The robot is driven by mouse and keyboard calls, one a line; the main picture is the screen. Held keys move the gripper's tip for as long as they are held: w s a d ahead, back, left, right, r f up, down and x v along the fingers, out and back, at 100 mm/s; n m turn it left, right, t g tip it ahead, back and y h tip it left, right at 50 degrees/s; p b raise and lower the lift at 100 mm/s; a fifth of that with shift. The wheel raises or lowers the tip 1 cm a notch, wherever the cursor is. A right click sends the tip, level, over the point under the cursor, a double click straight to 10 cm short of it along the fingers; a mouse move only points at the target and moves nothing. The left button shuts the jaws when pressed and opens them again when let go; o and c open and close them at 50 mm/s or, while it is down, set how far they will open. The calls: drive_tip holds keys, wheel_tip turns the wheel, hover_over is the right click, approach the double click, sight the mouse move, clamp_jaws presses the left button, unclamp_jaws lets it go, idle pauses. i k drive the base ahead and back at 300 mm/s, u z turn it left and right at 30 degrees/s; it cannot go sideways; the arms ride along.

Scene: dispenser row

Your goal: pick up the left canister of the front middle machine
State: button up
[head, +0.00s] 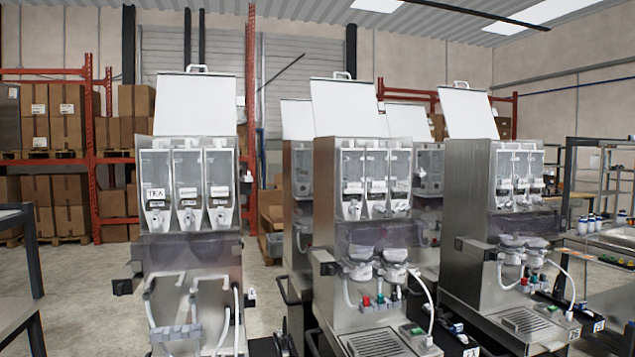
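The front middle machine (325,250) stands upright in the row, a steel dispenser with its white lid raised. Its upper bay holds three clear canisters side by side. The left canister (353,172) is upright in its slot, with a label on its front and a pale outlet at its foot. The middle canister (376,172) and the right canister (400,170) stand close beside it. My gripper is not in view, so its distance from the canister does not show.
A left machine (192,250) with a TEA label and a right machine (470,210) flank it. More machines stand behind. A white tube curves beside the middle machine's front. Bare floor (75,285) shows at left; shelves with boxes (65,110) stand behind.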

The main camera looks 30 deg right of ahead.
sight(349, 160)
drive_tip(key=u, duration=1)
drive_tip(key=i, duration=0.85)
drive_tip(key=z, duration=0.5)
